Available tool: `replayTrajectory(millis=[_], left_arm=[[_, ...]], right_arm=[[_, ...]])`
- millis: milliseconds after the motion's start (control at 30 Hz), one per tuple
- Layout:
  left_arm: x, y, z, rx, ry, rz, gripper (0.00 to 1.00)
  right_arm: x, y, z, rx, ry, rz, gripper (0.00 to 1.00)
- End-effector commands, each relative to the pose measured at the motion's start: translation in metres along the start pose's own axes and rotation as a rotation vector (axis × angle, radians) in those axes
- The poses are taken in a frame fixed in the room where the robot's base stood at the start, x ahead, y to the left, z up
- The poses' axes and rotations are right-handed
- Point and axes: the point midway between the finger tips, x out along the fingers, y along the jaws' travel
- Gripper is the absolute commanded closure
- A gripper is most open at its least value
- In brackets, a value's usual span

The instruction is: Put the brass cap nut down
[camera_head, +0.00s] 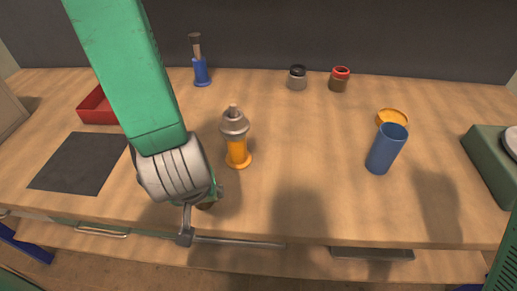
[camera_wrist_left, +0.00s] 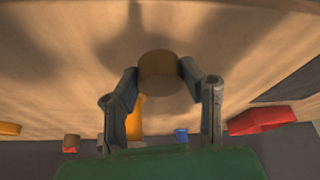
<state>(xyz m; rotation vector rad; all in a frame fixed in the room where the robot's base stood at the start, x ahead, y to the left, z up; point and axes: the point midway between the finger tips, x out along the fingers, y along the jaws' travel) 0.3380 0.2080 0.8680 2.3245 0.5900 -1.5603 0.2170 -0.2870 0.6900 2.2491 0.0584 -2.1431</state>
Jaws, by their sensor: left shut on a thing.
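The brass cap nut (camera_wrist_left: 160,70) shows in the left wrist view as a round brown-gold piece between my two fingertips. My left gripper (camera_wrist_left: 161,85) is shut on it, one finger on each side. In the head view the left gripper (camera_head: 201,210) points down over the front edge area of the wooden bench. Only a small dark brown part of the nut (camera_head: 205,205) shows there. A shadow lies by the nut; I cannot tell whether it touches the bench top. My right gripper is not in view.
An orange bottle with a grey top (camera_head: 238,150) stands just right of my left gripper. A dark mat (camera_head: 78,163) and red tray (camera_head: 97,107) lie left. A blue cup (camera_head: 387,150) stands right. The bench's (camera_head: 300,180) middle front is clear.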

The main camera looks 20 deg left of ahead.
Motion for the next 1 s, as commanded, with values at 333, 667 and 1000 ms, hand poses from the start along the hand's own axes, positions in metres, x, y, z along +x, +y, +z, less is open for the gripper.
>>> replayTrajectory(millis=[333, 667, 1000], left_arm=[[0.019, 0.006, -0.049, -0.002, 0.008, -0.007, 0.88], [0.049, 0.008, -0.128, 0.003, 0.009, -0.009, 0.88], [0.062, 0.007, -0.158, 0.005, 0.008, -0.009, 0.88]], right_arm=[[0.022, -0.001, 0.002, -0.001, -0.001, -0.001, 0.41], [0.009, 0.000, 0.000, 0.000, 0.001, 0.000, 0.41], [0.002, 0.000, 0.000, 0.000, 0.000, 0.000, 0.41]])
